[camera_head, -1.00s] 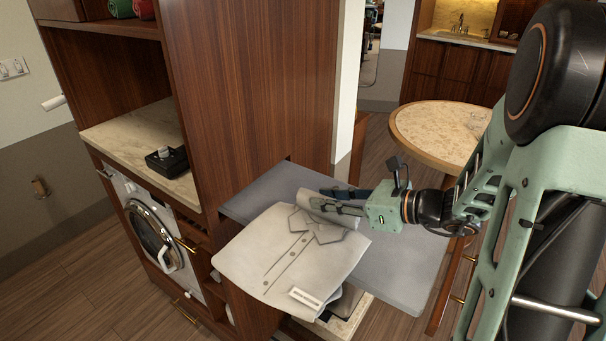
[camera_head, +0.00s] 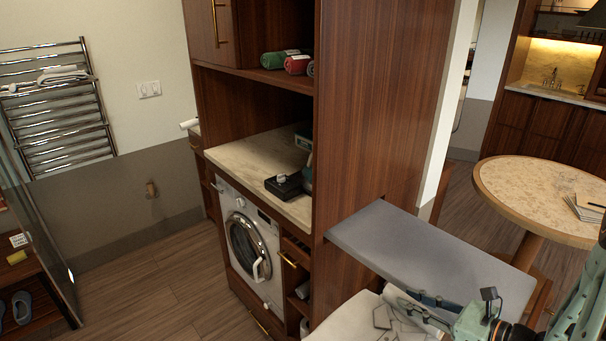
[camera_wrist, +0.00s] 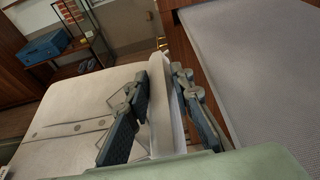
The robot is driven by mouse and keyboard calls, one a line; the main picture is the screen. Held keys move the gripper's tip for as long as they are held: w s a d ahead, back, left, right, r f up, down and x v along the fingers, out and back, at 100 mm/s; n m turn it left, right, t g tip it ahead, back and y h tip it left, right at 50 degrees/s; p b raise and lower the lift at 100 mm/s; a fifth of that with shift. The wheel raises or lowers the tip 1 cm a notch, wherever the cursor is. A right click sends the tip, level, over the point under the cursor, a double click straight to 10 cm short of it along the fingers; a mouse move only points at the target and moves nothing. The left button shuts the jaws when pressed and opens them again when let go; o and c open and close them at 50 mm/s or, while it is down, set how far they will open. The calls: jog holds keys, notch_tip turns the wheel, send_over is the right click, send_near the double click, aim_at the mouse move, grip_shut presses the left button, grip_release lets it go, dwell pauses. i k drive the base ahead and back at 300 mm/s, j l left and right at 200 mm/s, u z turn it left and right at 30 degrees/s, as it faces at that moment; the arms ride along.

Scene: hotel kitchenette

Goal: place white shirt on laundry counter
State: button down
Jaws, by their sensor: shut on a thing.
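The white shirt (camera_head: 345,322), folded flat with a drawn collar and buttons, is at the bottom of the head view and partly cut off by its edge. My gripper (camera_head: 425,306) is shut on the shirt's edge, beside the grey board. In the wrist view the shirt (camera_wrist: 65,125) spreads out to the left, and a fold of it stands between the two fingers of my gripper (camera_wrist: 158,88). The laundry counter (camera_head: 255,157) is the pale stone top above the washing machine, inside the wooden cabinet. Its left and front parts are bare.
The wooden side panel (camera_head: 370,120) stands between the counter and the grey board (camera_head: 430,255). A shelf with rolled towels (camera_head: 296,64) hangs above. A round table (camera_head: 545,200) is at right.

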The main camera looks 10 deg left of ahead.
aim_at(252, 153)
jog(key=k, duration=0.45)
jog(key=k+z, duration=0.1)
jog(key=z, duration=0.3)
jog(key=k+z, duration=0.15)
jog(key=z, duration=2.45)
jog(key=k+j+z, duration=0.1)
jog(key=z, duration=0.75)
jog(key=k+j, duration=0.15)
jog(key=k, duration=0.35)
jog(key=k+j, duration=0.2)
jog(key=k, duration=0.25)
jog(key=k+j+z, duration=0.1)
jog(key=k, duration=0.4)
jog(key=k+j, duration=0.2)
jog(key=k, duration=0.25)
